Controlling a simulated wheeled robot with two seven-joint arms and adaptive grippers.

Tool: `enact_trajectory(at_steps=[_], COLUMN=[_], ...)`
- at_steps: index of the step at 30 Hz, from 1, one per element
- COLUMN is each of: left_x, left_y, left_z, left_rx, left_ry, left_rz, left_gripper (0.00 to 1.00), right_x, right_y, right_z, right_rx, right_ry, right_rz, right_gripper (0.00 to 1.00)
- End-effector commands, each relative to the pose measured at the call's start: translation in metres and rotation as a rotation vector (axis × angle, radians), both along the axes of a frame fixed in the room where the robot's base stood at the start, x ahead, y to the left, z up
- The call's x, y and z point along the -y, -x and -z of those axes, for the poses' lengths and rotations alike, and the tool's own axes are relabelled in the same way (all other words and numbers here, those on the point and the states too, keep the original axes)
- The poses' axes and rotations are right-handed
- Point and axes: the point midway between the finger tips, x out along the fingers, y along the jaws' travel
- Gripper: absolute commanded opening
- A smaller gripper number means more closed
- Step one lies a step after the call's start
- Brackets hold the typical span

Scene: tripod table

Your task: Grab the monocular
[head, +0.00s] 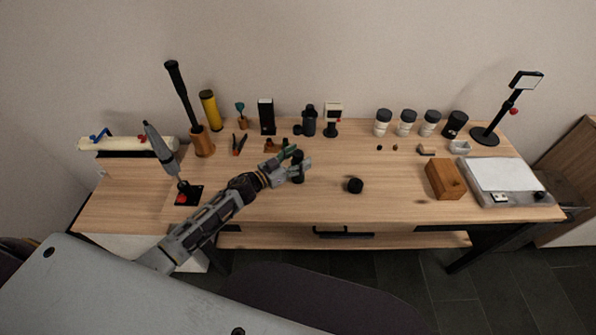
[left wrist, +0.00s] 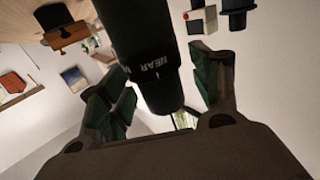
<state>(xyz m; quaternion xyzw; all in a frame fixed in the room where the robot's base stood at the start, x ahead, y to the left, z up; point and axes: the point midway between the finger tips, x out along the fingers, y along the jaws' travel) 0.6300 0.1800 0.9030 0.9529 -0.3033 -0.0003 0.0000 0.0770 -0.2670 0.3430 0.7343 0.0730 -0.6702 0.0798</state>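The monocular is a black cylinder standing on the table (head: 298,177), at the end of my left arm in the head view. In the left wrist view the monocular (left wrist: 152,55) fills the upper middle, with the word NEAR on its ring. My left gripper (head: 299,158) is around it, one finger on each side. The fingers look open, with a gap between the monocular and the right-hand finger; contact on the other side is unclear. The fingers partly hide the monocular in the head view. My right gripper is not in view.
A black round cap (head: 355,185) lies to the right of my gripper. A small wooden stand (head: 272,146) is just behind it. Bottles and small devices line the back. A wooden block (head: 445,179) and a white-topped device (head: 504,178) are at the right. The front middle is clear.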

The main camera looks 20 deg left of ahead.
Motion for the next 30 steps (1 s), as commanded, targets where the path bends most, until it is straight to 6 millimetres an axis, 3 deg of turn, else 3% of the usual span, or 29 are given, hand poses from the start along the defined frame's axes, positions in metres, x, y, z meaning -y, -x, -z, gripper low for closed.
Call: enact_trajectory(at_steps=[2,13,30], left_x=[0.0,0.0,0.0], left_y=[0.0,0.0,0.0], left_z=[0.0,0.0,-0.011], left_rx=[0.0,0.0,0.003], left_ry=[0.0,0.0,0.0], left_rz=[0.0,0.0,0.001], left_gripper=[0.49,0.01,0.0], right_x=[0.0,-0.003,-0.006], right_y=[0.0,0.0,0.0], right_z=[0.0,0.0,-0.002], right_rx=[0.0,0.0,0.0], right_ry=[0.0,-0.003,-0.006], right_rz=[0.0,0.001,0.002], right_gripper=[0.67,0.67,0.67])
